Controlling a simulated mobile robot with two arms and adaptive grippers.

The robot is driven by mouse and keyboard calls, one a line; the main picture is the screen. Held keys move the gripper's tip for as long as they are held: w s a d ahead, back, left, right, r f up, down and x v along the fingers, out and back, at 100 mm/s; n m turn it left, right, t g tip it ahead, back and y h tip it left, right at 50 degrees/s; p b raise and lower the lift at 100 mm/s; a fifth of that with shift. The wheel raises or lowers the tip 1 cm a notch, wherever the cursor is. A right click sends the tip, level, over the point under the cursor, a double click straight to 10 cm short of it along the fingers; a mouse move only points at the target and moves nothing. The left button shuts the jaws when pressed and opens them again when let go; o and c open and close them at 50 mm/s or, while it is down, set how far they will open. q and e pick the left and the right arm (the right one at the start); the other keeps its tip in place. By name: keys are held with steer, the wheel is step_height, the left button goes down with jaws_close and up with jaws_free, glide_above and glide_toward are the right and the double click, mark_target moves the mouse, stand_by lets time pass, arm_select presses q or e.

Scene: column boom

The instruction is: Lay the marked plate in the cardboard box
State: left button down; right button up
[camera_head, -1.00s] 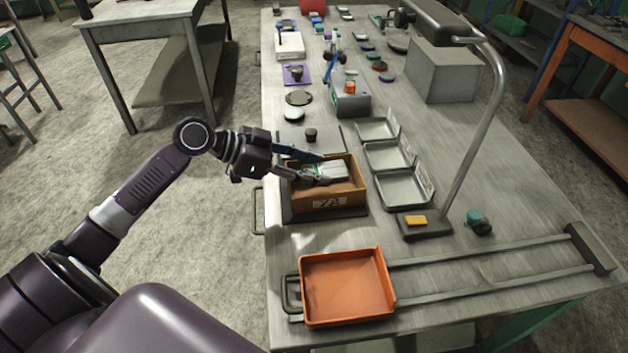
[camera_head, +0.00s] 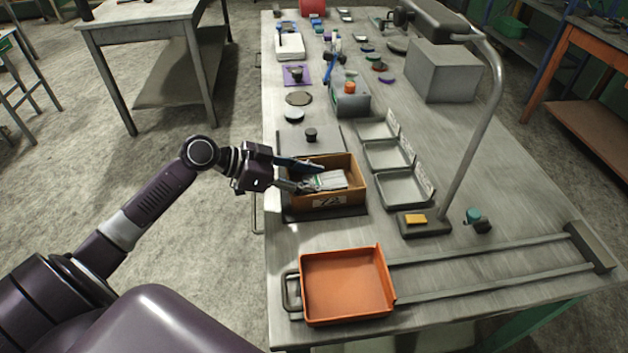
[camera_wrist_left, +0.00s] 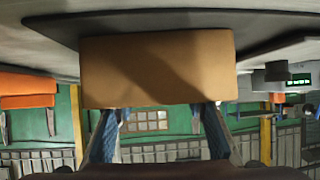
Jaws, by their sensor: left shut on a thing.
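The cardboard box (camera_head: 343,200) stands open on a dark mat near the table's left edge, with handwritten marks on its near wall. A light grey plate (camera_head: 333,180), which I take for the marked plate, is low inside the box opening. My left gripper (camera_head: 313,180) reaches over the box's left wall and is shut on the plate. I cannot tell whether the plate touches the box floor. In the left wrist view a tan wall of the box (camera_wrist_left: 160,66) fills the middle, with my blue-padded fingers (camera_wrist_left: 162,125) to either side below it.
An orange tray (camera_head: 345,285) lies in front of the box. Several grey bins (camera_head: 402,187) and a lamp base (camera_head: 424,229) stand to the right. A grey block with a dark knob (camera_head: 311,134) is behind. The table's right front holds two rails.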

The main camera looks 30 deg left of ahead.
arm_select(q)
steer(key=shift+s+d+f, duration=0.1)
steer(key=shift+s+f, duration=0.1)
steer(key=shift+f, duration=0.35)
steer(key=shift+s+f, duration=0.2)
steer(key=shift+f, duration=0.3)
steer(key=c, duration=1.5)
jaws_free()
steer(key=shift+f+g, duration=0.15)
steer(key=shift+g, duration=0.15)
steer(key=shift+o, duration=0.2)
steer(key=shift+r+p, duration=0.45)
steer(key=shift+r, duration=0.05)
steer(key=shift+a+r, duration=0.15)
steer(key=shift+a, duration=0.05)
steer(key=v, duration=0.4)
steer(key=b+v, duration=0.1)
steer(key=v, duration=0.7)
steer(key=shift+w+d+r, duration=0.1)
steer(key=shift+w+r, duration=0.1)
steer(key=shift+r, duration=0.05)
